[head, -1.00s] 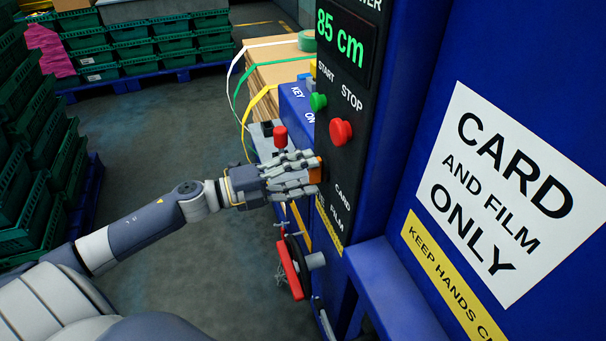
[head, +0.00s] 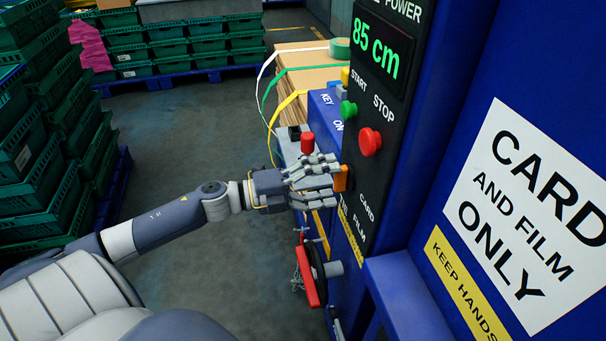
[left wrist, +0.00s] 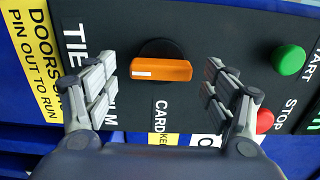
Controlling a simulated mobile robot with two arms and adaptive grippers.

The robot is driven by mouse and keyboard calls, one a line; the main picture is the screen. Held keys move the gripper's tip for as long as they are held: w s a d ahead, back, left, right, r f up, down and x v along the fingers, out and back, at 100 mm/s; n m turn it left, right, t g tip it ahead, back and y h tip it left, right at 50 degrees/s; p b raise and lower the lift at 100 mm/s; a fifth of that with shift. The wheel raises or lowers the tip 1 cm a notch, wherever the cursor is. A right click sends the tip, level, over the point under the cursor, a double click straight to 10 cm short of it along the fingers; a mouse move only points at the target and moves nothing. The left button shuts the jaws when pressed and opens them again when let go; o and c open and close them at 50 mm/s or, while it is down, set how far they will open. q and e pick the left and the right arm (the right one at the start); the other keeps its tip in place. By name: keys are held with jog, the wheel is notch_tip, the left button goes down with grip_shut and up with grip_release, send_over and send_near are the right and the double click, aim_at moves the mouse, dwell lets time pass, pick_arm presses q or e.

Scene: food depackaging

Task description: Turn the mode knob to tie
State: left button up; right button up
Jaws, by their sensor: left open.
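The mode knob (left wrist: 160,69) is an orange bar handle on a black round base; its orange end also shows in the head view (head: 341,178). In the left wrist view the bar lies level, with a white mark on its left half. The TIE label (left wrist: 73,40) is to its left, the CARD label (left wrist: 159,116) is below it, and the FILM label is partly hidden by a finger. My left gripper (head: 333,182) is open at the panel. Its fingers stand on both sides of the knob, with visible gaps. My right gripper is not in view.
Above the knob on the black panel are a green start button (head: 348,109), a red stop button (head: 370,142) and a display (head: 382,50) reading 85 cm. A red knob (head: 307,143) stands by my fingers. Green crates (head: 40,165) stand left.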

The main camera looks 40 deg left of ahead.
pick_arm(q)
jog(key=v, duration=1.1)
jog(key=shift+s+a, duration=0.2)
jog(key=shift+s, duration=0.05)
